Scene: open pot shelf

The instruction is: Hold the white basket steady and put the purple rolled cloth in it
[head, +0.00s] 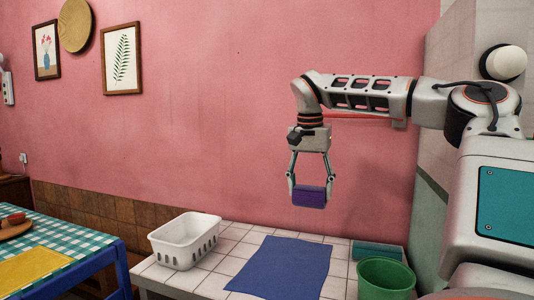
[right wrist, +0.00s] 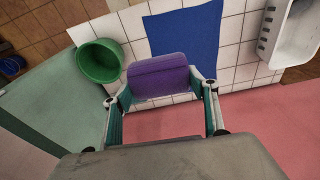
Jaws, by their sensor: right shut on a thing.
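The purple rolled cloth (head: 309,196) is held by my right gripper (head: 308,190), which is shut on it above the tiled counter. It also shows between the fingers in the right wrist view (right wrist: 160,78). The white basket (head: 184,240) stands upright on the counter at the left, to the left of and below my right gripper. Part of the basket (right wrist: 290,35) shows at the right edge of the right wrist view. The basket's visible inside looks empty. My left gripper is not in view.
A blue cloth (head: 281,265) lies flat on the white tiled counter (head: 225,262). A green bucket (head: 385,280) and a teal block (head: 376,251) are at the right. A table with a checked cloth (head: 62,240) stands at the left. A pink wall is behind.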

